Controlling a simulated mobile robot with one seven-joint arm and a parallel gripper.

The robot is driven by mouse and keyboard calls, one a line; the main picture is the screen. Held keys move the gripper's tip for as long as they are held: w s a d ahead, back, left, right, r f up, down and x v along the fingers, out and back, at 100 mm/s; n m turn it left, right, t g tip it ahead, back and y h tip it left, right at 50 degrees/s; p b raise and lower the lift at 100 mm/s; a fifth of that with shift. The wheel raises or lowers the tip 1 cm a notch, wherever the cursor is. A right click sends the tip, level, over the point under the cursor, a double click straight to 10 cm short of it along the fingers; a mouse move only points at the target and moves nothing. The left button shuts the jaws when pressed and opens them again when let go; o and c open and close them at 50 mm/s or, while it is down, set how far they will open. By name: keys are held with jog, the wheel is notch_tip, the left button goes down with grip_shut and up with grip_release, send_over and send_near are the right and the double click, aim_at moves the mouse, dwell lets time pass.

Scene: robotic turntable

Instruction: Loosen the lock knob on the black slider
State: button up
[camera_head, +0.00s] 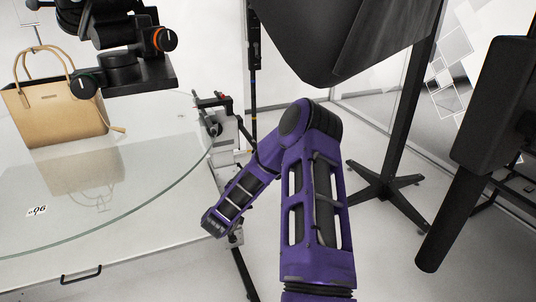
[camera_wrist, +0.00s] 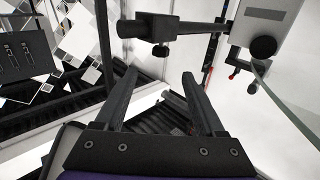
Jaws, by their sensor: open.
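In the wrist view, a black block (camera_wrist: 160,27), which looks like the slider, sits on a dark horizontal rod (camera_wrist: 200,27). A small black knob (camera_wrist: 160,51) sticks out below it. Another round black knob (camera_wrist: 263,47) is on a white-grey box (camera_wrist: 270,22) at the right. My gripper (camera_wrist: 161,77) is open and empty, its two dark fingers apart below the block, touching nothing visible. In the head view, a black and white mechanism (camera_head: 218,120) stands at the glass table's edge, its parts too small to tell apart. I cannot make out my fingers there.
A round glass table (camera_head: 150,215) fills the left, with a tan handbag (camera_head: 55,110) on it. A black camera mount (camera_head: 125,75) with orange and green knobs hangs above. A black stand (camera_head: 385,185) and a large dark hood (camera_head: 340,40) are at the right.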

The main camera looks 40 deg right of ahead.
jog(key=x, duration=1.2)
jog(key=shift+c, duration=0.2)
grip_shut()
